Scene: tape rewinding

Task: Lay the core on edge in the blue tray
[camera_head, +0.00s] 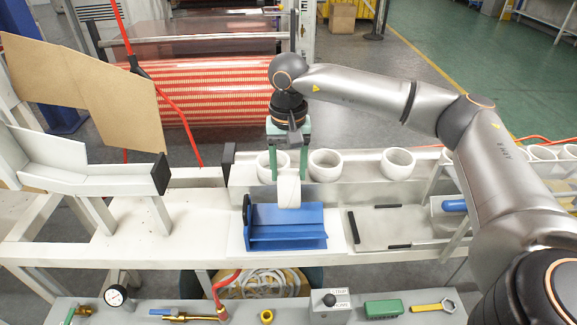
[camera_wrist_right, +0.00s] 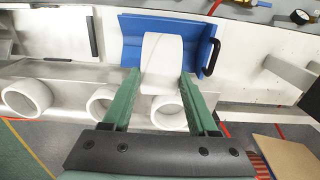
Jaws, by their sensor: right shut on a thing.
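A white ring-shaped core (camera_head: 289,194) is held between the green fingers of my right gripper (camera_head: 289,177). The core is on edge, and in the right wrist view the core (camera_wrist_right: 162,58) sits between both fingertips. The blue tray (camera_head: 285,222) lies on the white bench just in front of and below the core. In the right wrist view the core overlaps the blue tray (camera_wrist_right: 131,40); whether it touches the tray I cannot tell. My left gripper is not in view.
Several other white cores stand along the rail behind, including one behind my gripper (camera_head: 265,166) and one to its right (camera_head: 325,166). A grey recessed plate (camera_head: 385,228) is right of the tray. A front shelf (camera_head: 190,300) carries a gauge, fittings and a wrench.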

